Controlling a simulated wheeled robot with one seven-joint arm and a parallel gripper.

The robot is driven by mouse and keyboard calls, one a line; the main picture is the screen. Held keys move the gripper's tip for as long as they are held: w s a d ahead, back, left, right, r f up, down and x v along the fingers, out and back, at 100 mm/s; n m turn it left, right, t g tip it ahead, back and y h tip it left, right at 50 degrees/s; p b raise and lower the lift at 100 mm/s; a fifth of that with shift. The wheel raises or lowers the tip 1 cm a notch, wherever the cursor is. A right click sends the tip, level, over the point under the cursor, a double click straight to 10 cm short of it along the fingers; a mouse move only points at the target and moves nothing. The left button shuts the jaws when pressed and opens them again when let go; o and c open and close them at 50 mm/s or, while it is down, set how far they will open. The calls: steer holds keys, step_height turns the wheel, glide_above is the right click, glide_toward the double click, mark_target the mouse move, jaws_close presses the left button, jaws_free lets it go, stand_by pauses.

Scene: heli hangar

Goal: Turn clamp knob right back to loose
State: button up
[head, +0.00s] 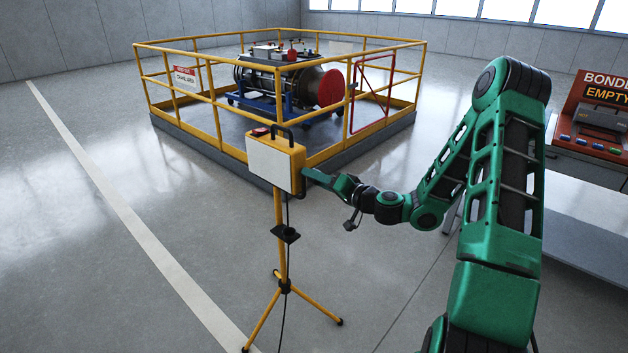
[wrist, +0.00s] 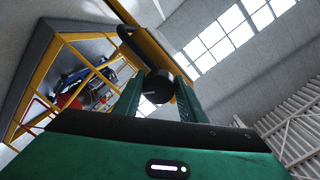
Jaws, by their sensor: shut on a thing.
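A yellow box with a white face (head: 270,163) stands on a yellow tripod (head: 281,235) in the middle of the head view. My gripper (head: 308,176) reaches to its right side from the right. In the wrist view, a round black knob (wrist: 158,86) sits between the two green fingers of my gripper (wrist: 158,79), by the yellow frame of the box (wrist: 150,42). The fingers are shut on the knob. In the head view the knob is hidden at the fingertips, and its turn angle cannot be read.
A yellow railing (head: 218,120) encloses a platform with an engine-like machine (head: 288,85) behind the box. A red-brown console marked "BONDED EMPTY" (head: 590,115) stands on a bench at right. A dark cable hangs along the tripod. The floor at left is clear.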

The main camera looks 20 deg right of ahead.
steer(key=shift+d+f+n, duration=0.15)
steer(key=shift+f+n, duration=0.15)
steer(key=shift+n, duration=0.2)
steer(key=shift+d, duration=0.1)
steer(key=o, duration=1)
steer(key=shift+w, duration=0.1)
steer(key=shift+r, duration=0.1)
steer(key=shift+s, duration=0.2)
steer(key=f+v, duration=0.1)
steer(key=v, duration=0.9)
steer(key=shift+s+r, duration=0.15)
steer(key=shift+r, duration=0.3)
